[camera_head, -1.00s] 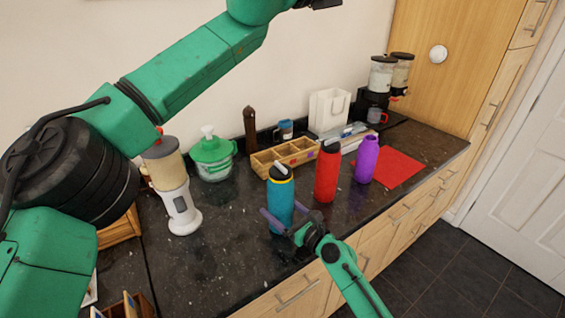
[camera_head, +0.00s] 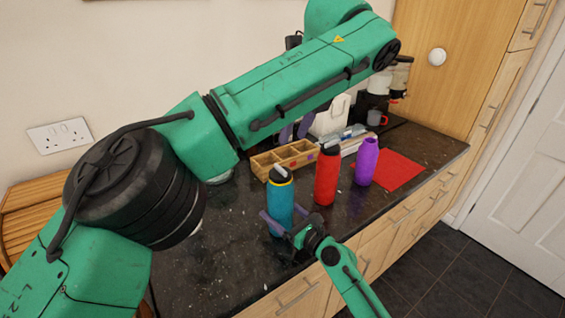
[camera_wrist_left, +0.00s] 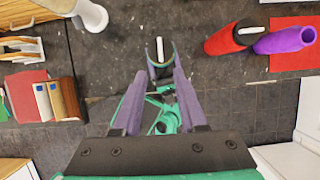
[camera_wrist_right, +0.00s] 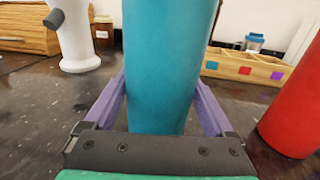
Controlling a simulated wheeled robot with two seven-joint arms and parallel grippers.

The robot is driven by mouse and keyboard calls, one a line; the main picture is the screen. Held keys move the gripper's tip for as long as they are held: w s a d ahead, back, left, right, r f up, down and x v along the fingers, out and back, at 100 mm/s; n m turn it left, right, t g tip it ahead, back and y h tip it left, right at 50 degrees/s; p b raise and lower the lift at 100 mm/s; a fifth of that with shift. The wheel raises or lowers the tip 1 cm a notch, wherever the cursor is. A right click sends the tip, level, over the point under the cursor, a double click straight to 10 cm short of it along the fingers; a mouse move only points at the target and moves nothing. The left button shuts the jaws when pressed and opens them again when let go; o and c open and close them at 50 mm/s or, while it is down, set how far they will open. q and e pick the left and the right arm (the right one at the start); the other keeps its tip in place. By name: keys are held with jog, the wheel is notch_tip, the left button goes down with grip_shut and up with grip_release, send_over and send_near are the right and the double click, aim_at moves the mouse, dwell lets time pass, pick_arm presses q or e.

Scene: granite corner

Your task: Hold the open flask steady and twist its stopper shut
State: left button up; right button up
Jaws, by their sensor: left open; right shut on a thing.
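The teal flask (camera_head: 280,204) stands upright on the dark counter, with a yellow ring near its top and a dark stopper (camera_head: 279,174) with a pale handle sitting on it. I cannot tell how far the stopper is screwed in. My right gripper (camera_head: 284,224) is shut around the flask's body; its fingers flank the teal wall in the right wrist view (camera_wrist_right: 160,105). My left gripper (camera_head: 294,134) is open and empty, fingers pointing down, above and apart from the flask. In the left wrist view the stopper's pale handle (camera_wrist_left: 160,50) shows ahead between the fingers.
A red flask (camera_head: 327,175) and a purple flask (camera_head: 366,162) stand right of the teal one. A divided wooden box (camera_head: 265,166) lies behind it. A red mat (camera_head: 402,170) lies at the right. My left arm hides much of the back counter.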

aim_at(280, 168)
pick_arm(q)
jog(key=x, duration=1.1)
jog(key=shift+w+a+f, duration=0.15)
jog(key=shift+w, duration=0.05)
grip_shut()
